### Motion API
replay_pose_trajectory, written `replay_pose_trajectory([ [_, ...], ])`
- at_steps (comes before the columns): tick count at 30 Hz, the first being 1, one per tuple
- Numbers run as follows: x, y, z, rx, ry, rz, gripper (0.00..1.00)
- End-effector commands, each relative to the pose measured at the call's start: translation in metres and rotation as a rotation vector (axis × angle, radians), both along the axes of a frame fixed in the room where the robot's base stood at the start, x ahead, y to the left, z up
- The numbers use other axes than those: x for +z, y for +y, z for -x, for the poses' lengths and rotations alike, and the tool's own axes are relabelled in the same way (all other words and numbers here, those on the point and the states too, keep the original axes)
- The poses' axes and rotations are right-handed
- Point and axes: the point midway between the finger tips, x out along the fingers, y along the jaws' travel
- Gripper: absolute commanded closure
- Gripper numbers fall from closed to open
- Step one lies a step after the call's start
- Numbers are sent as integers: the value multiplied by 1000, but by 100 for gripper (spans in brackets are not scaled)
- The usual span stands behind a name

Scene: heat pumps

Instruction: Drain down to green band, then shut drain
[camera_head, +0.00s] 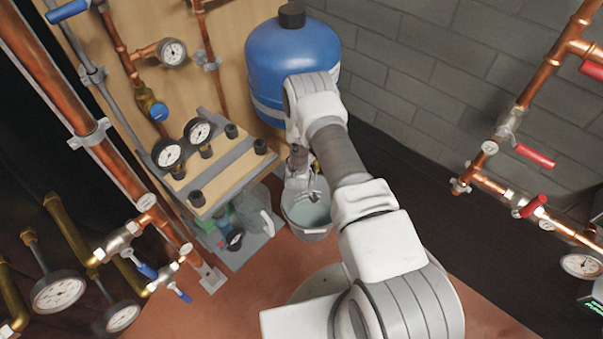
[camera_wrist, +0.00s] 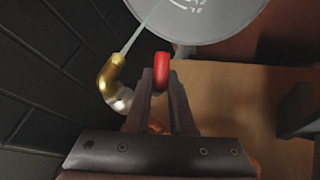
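In the wrist view my gripper (camera_wrist: 161,82) has its two dark fingers close on both sides of a red valve handle (camera_wrist: 162,66), which sticks out past the tips. Beside it a brass drain elbow (camera_wrist: 111,76) lets out a thin pale stream of water. The stream runs towards a grey bucket (camera_wrist: 215,22) with markings. In the head view the bucket (camera_head: 306,229) stands on the floor below the blue tank (camera_head: 292,62), and my arm hides most of the gripper and valve. Dial gauges (camera_head: 199,131) (camera_head: 167,153) face me; a green band and the readings are too small to make out.
A wooden shelf with black-capped fittings (camera_head: 225,168) is left of the bucket. Copper pipes with blue handles (camera_head: 147,270) and more gauges (camera_head: 59,292) line the left. Pipes with red handles (camera_head: 534,156) run along the right. Reddish floor lies open in front.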

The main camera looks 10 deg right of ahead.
Motion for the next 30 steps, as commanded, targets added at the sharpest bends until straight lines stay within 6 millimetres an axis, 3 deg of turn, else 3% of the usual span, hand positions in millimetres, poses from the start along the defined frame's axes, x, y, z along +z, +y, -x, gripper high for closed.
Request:
replay_pose_trajectory([
  [1, 0, 0, 0, 0, -1, 0, 70],
  [5, 0, 0, 0, 0, -1, 0, 49],
  [17, 8, 2, 4, 0, -1, -1, 49],
  [30, 81, 20, 59, 2, 0, 0, 49],
])
